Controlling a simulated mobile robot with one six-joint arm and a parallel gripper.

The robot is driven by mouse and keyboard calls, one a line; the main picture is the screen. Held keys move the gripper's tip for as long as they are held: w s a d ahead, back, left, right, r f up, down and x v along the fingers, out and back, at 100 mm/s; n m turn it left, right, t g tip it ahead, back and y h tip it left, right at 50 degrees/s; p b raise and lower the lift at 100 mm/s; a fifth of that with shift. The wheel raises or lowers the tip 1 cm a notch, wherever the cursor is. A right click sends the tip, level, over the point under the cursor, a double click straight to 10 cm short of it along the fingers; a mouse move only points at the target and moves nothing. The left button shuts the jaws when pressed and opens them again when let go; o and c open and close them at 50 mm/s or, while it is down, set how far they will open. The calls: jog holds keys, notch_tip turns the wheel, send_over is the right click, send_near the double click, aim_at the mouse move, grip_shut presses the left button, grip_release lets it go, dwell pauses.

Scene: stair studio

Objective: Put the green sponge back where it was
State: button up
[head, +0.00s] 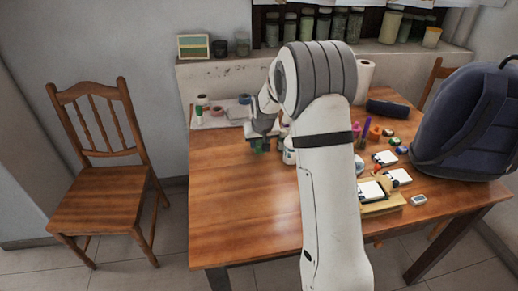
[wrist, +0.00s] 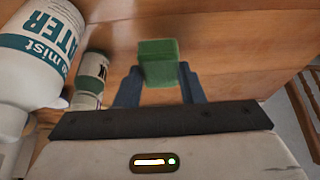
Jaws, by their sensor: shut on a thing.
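The green sponge (wrist: 158,62) is a small green block. My gripper (wrist: 158,82) is shut on it, one dark finger on each side, in the wrist view. In the head view my gripper (head: 261,139) is over the left rear part of the wooden table (head: 240,215), and the sponge (head: 260,146) shows as a bit of green below it. I cannot tell whether the sponge touches the tabletop. My arm hides part of the table in the head view.
In the wrist view, a white water bottle (wrist: 38,55) and a smaller green-and-white container (wrist: 93,72) stand close left of the sponge. A blue backpack (head: 470,125) fills the table's right end. A chair (head: 105,180) stands at left. The table's front left is clear.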

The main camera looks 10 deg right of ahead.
notch_tip(320, 180, down, 3)
jog(key=shift+r, duration=0.1)
jog(key=o, duration=1.1)
